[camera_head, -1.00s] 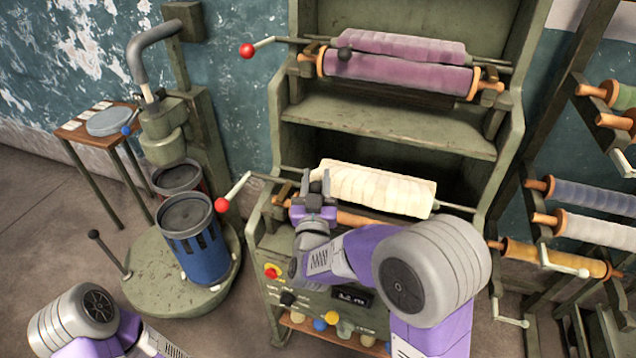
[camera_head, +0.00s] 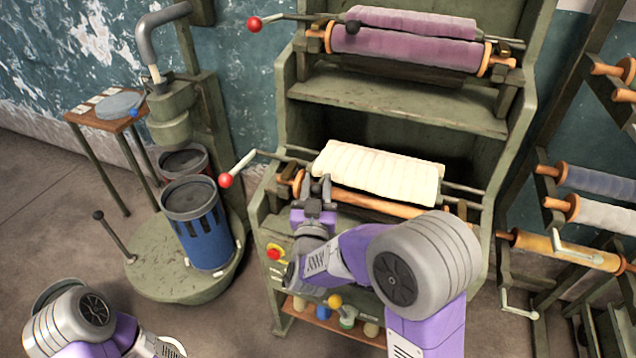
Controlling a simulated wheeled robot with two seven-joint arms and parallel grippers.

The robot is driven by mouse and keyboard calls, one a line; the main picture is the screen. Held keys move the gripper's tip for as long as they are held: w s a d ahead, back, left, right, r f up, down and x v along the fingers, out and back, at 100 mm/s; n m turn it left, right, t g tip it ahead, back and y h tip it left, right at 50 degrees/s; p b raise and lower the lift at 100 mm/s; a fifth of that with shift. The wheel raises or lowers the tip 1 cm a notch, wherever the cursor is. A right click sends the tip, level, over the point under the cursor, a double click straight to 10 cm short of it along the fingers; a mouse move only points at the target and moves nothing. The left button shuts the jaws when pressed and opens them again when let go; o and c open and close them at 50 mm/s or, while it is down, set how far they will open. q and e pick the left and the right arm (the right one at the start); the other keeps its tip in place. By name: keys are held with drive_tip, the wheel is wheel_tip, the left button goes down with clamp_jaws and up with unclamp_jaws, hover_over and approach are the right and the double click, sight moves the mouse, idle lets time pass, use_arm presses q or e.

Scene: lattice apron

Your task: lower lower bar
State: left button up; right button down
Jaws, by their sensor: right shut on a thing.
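The lower bar (camera_head: 385,171) is a cream padded length on the lower level of the green press. It lies behind and above a wooden roller (camera_head: 372,204). My right gripper (camera_head: 319,184) is upright at its left end, in front of the roller. The right gripper is shut on a part of the lower bar; its jaws hide the held part. A red-knobbed lever (camera_head: 226,180) sticks out to the left of this level. My left arm shows at the bottom left, with its gripper out of view.
A purple upper roller (camera_head: 405,50) with a dark knob (camera_head: 351,55) sits above the shelf (camera_head: 400,103). A blue bucket (camera_head: 202,240) stands on a round green base at left. A rack of rolls (camera_head: 600,184) stands at right.

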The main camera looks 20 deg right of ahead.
drive_tip(key=shift+a+f+y, duration=0.25)
drive_tip(key=shift+a+y, duration=0.15)
drive_tip(key=c, duration=0.8)
unclamp_jaws()
drive_tip(key=shift+r, duration=0.15)
drive_tip(key=shift+o, duration=0.2)
drive_tip(key=shift+d, duration=0.1)
drive_tip(key=v, duration=0.7)
drive_tip(key=shift+s+p, duration=0.25)
drive_tip(key=shift+p, duration=0.1)
